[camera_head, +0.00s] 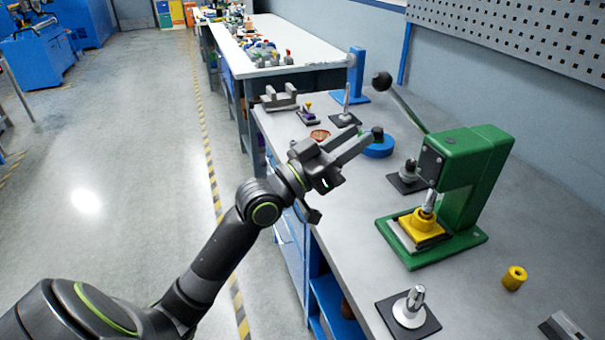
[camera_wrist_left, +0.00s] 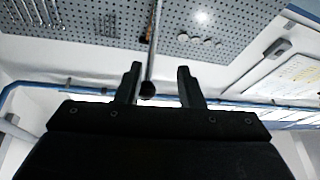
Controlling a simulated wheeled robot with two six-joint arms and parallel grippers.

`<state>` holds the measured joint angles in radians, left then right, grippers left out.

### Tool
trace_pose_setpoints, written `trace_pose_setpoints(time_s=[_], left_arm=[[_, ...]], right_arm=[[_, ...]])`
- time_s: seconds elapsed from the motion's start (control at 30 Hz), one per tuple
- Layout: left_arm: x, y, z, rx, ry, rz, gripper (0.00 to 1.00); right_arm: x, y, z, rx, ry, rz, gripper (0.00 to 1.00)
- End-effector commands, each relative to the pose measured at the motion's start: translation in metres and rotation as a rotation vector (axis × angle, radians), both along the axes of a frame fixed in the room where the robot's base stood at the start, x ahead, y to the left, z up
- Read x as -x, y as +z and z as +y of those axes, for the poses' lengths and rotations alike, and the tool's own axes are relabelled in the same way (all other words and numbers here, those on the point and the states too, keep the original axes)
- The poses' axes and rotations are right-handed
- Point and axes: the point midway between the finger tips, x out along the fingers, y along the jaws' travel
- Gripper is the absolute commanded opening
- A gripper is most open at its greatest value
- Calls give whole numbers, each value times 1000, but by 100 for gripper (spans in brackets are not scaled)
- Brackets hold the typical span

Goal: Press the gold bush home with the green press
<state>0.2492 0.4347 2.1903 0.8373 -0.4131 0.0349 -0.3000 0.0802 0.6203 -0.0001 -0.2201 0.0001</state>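The green press (camera_head: 480,165) stands on the grey bench at the right, its lever raised and slanting up-left to a black knob (camera_head: 381,81). A yellow block (camera_head: 420,224) sits on the press base under the metal ram; I cannot tell whether a bush is in it. A loose gold, ring-like bush (camera_head: 514,278) stands on the bench right of the press. My left gripper (camera_head: 358,143) is open and empty, left of the press and below the knob in the picture. In the left wrist view, a dark ball on a rod (camera_wrist_left: 147,88) shows between the spread fingers, apparently beyond them.
A blue round piece (camera_head: 378,147) lies behind my left gripper. Dark square bases with metal posts (camera_head: 409,308) stand in front of and behind the press. A grey block (camera_head: 562,327) lies at the bottom right. A pegboard (camera_head: 520,35) covers the wall.

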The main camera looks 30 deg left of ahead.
Motion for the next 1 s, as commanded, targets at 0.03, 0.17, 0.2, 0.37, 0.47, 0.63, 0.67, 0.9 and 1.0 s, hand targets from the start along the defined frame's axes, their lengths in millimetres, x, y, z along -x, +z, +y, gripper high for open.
trace_pose_setpoints(time_s=[0.03,0.17,0.2,0.37,0.47,0.63,0.67,0.9,1.0], left_arm=[[10,-8,6,-6,0,3,34],[32,-17,18,-6,1,5,34],[38,-19,21,-8,0,5,34],[61,-29,33,-6,-1,7,34],[73,-34,41,-5,1,7,34],[90,-42,51,-4,0,7,34],[92,-43,52,-3,0,7,34],[103,-47,58,0,-2,5,34],[104,-47,58,1,-2,4,34]], right_arm=[[0,-4,0,0,0,0,100],[0,-6,0,0,0,0,100],[0,-6,0,0,0,0,100],[0,-6,0,0,0,0,100],[0,-4,0,0,0,0,100],[0,-2,0,0,0,0,100],[0,-2,0,0,0,0,100],[0,-1,0,0,0,0,100],[0,-1,0,0,0,0,100]])
